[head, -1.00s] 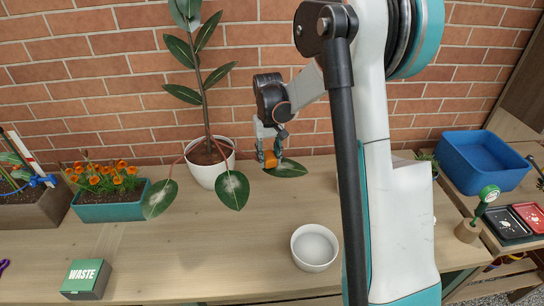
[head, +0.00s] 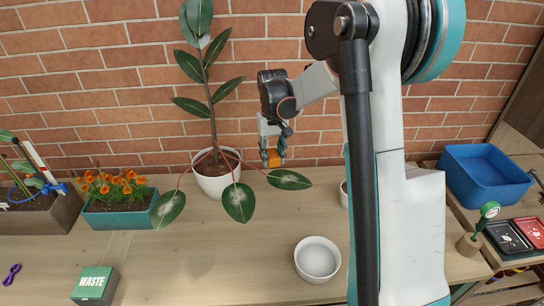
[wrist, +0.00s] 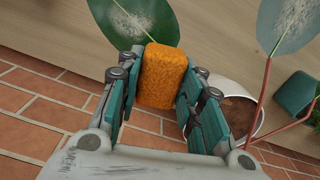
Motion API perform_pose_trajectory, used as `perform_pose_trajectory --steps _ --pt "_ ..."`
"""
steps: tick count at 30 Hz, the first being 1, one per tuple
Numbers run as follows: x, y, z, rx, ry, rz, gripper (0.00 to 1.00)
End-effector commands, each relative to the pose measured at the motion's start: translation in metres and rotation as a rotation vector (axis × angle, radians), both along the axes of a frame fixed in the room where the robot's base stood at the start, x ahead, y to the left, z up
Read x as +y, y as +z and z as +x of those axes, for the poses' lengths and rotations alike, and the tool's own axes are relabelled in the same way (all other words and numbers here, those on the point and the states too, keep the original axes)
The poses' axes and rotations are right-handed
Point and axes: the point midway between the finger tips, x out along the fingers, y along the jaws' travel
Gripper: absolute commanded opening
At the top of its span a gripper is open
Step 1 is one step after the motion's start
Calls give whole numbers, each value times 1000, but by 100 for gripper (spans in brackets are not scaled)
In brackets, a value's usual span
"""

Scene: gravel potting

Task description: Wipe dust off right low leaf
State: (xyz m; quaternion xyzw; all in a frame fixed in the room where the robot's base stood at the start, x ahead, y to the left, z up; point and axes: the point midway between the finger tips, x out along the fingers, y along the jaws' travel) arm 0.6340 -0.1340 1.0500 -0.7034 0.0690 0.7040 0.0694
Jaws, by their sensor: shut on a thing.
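The right low leaf (head: 289,179) hangs out to the right of the white plant pot (head: 214,186). It is dark green with a pale vein, and in the wrist view it shows a pale dusty patch (wrist: 128,20). My gripper (head: 273,158) is shut on an orange sponge (wrist: 163,76). In the head view the sponge sits just above the leaf's inner part, apparently clear of it. In the wrist view the sponge covers part of the leaf. The middle low leaf (head: 238,203) and left low leaf (head: 168,209) also hang low; the middle one shows pale dust.
A white bowl (head: 317,260) stands at the front. Another white vessel (head: 344,194) is partly hidden behind my arm. An orange-flowered planter (head: 120,213) and a WASTE box (head: 94,286) are at left, a blue bin (head: 484,175) at right. The brick wall is close behind.

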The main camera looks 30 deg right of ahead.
Motion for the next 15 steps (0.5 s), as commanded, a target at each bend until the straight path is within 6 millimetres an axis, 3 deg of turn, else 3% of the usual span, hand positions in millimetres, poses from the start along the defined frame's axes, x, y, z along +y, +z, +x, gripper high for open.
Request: perform_pose_trajectory --steps 8,15 --pt "0 1 0 0 0 0 15" --pt "0 20 0 0 0 0 15"
